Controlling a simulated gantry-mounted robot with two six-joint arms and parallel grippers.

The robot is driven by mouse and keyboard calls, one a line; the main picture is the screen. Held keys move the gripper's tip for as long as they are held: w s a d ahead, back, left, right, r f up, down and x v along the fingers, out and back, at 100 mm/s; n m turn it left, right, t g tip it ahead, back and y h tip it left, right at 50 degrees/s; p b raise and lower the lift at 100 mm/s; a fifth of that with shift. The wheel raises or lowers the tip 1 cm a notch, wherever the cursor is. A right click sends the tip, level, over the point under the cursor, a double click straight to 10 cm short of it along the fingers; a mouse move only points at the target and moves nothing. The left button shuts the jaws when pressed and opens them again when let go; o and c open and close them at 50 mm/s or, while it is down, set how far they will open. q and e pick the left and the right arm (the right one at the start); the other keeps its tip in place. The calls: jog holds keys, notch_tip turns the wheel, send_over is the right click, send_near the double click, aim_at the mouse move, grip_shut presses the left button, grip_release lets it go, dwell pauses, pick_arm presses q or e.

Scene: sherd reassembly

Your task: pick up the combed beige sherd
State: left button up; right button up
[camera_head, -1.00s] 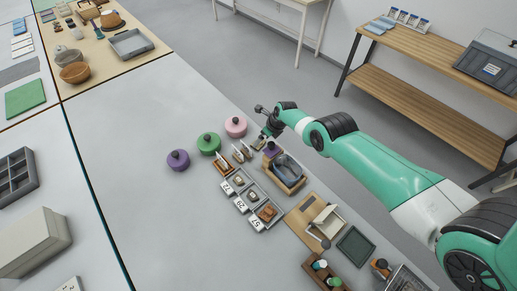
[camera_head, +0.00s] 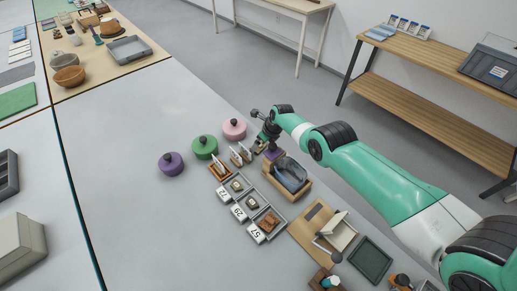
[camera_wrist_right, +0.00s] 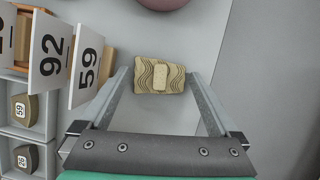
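The combed beige sherd (camera_wrist_right: 148,76) lies on the pale table in the right wrist view. Wavy grooves cover its face, and a plain light patch sits in its middle. My right gripper (camera_wrist_right: 158,74) is open, with one finger on either side of the sherd and narrow gaps showing. In the head view my right gripper (camera_head: 262,145) is low at the table's edge side, beyond the wooden box. The sherd is too small and too covered there to make out surely. My left gripper is not in view.
Numbered cards (camera_wrist_right: 84,66) stand close left of the right gripper, beside small trays of labelled sherds (camera_wrist_right: 22,108). In the head view, pink (camera_head: 234,129), green (camera_head: 205,148) and purple (camera_head: 170,165) knobbed round objects stand nearby. A wooden box (camera_head: 294,190) holds a grey item.

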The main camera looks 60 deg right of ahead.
jog(key=c, duration=1.1)
jog(key=shift+o, duration=0.2)
notch_tip(320, 180, up, 10)
jog(key=p, duration=1)
